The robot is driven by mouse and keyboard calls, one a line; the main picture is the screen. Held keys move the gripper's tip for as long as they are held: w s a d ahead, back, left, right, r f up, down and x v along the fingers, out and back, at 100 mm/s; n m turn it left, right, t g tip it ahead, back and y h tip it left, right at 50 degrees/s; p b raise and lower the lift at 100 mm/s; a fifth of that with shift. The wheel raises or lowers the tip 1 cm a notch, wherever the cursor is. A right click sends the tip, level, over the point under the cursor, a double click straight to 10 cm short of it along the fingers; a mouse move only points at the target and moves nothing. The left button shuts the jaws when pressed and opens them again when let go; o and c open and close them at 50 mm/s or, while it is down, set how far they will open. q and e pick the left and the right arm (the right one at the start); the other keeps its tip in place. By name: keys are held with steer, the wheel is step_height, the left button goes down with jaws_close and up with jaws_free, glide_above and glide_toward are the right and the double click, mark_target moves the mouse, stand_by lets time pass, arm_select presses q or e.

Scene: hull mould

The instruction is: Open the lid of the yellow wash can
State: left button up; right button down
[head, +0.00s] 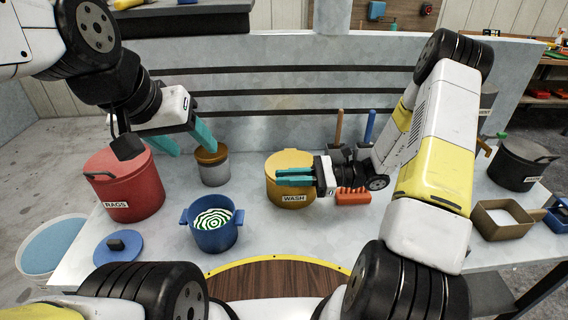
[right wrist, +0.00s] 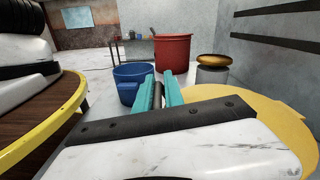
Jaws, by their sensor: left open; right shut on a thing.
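The yellow wash can (head: 290,198) stands on the bench in the middle of the head view, its WASH label facing me. Its yellow lid (head: 290,158) appears to lie on top, partly hidden by my right gripper (head: 279,176). The lid fills the lower right of the right wrist view (right wrist: 285,118). My right gripper lies level across the lid, its teal fingers (right wrist: 159,78) close together on a small dark part between them, apparently the lid's handle. My left gripper (head: 187,146) is open and empty, above and left of the can, near the brown-lidded tin.
Left of the can stand a blue pot (head: 213,238) with a green-striped inside, a red RAGS bin (head: 135,190) and a brown-lidded tin (head: 213,170). A blue lid (head: 118,250) lies at front left. An orange block (head: 352,197) sits right of the can.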

steer(key=shift+s, duration=0.25)
steer(key=shift+w+r+m, duration=0.2)
steer(key=shift+r+m, duration=0.3)
steer(key=shift+r, duration=0.3)
steer(key=w+r+m, duration=0.5)
steer(key=r+m, duration=0.1)
steer(key=r, duration=0.2)
steer(key=shift+r, duration=0.15)
